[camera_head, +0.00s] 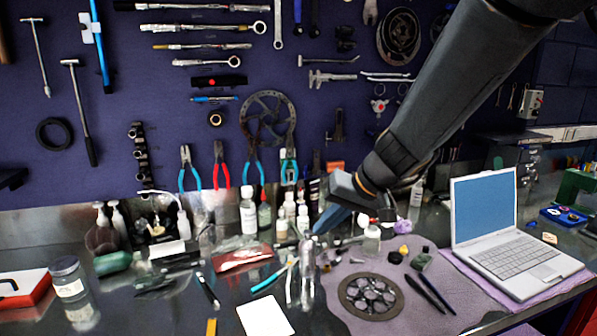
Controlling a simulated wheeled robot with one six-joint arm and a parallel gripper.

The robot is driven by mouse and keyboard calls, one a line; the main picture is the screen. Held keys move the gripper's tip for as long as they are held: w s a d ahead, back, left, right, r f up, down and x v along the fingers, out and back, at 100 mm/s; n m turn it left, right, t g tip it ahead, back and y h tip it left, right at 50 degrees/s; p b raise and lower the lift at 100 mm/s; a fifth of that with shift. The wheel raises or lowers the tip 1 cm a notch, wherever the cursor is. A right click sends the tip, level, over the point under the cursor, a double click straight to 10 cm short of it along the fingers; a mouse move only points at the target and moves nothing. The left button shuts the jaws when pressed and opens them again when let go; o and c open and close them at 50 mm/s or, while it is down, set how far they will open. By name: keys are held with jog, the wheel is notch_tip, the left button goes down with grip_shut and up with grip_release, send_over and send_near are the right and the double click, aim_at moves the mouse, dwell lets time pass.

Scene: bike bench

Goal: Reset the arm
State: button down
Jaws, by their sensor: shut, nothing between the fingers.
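My arm reaches in from the upper right, its dark links crossing the tool wall. My gripper (322,228) is at the lower end of the arm, over the back part of the cluttered bench (350,319). Its blue-grey fingers point down and to the left, near several small bottles. They are shut with nothing between them. The gripper partly hides the bench items behind it, and I cannot tell how far it is above the bench top.
An open laptop (483,207) stands at the right. A round metal disc (370,295) lies on a grey mat at the front. White bottles (248,212) stand at the back. A labelled jar (68,279) and red-edged box (22,290) are at the left. Tools hang on the wall.

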jog(key=s+d+f+g+h, duration=0.1)
jog(key=s+d+f+h, duration=0.1)
jog(key=s, duration=0.4)
jog(key=s+d+f+g+h, duration=0.1)
jog(key=s+d+f+h, duration=0.1)
jog(key=s+d+f, duration=0.3)
jog(key=s+d+f+m+g+h, duration=0.1)
jog(key=s+d+f+h, duration=0.1)
jog(key=s+d+f, duration=0.2)
jog(key=shift+s+d, duration=1.3)
